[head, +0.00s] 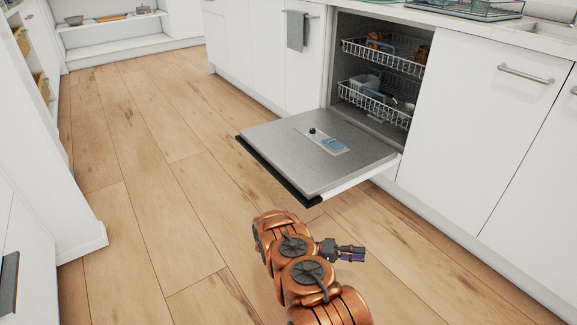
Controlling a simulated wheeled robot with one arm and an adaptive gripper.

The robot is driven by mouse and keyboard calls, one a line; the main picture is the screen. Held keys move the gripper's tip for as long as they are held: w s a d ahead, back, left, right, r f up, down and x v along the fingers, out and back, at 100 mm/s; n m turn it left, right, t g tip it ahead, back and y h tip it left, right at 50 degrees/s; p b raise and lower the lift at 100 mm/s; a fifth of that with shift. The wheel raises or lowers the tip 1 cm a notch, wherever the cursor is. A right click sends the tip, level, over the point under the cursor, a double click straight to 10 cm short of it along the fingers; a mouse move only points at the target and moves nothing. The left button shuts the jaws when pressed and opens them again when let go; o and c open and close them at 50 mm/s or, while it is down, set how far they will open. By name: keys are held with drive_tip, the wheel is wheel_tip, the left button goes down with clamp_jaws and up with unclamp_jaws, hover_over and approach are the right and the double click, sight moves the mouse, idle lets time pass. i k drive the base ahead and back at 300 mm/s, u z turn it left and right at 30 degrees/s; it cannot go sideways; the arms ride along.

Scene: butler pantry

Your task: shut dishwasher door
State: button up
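The dishwasher door (285,160) is folded down, open and about level, its steel inner face up. Its dark far edge points out over the floor. The dishwasher's interior (376,110) is exposed, with an upper rack (385,57) and a lower rack (375,102) holding dishes. My gripper (352,253) is in front of and below the door in the picture, apart from it, pointing right toward the cabinets. It is small in view; whether its fingers are open or shut is unclear. I see nothing held in it.
White cabinets (478,105) flank the dishwasher to the right, with a bar handle (525,74). A grey towel (297,30) hangs on the left cabinet front. The wooden floor (150,160) between is clear.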

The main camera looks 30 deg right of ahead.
sight(313, 172)
drive_tip(key=u, duration=0.05)
drive_tip(key=i, duration=1.95)
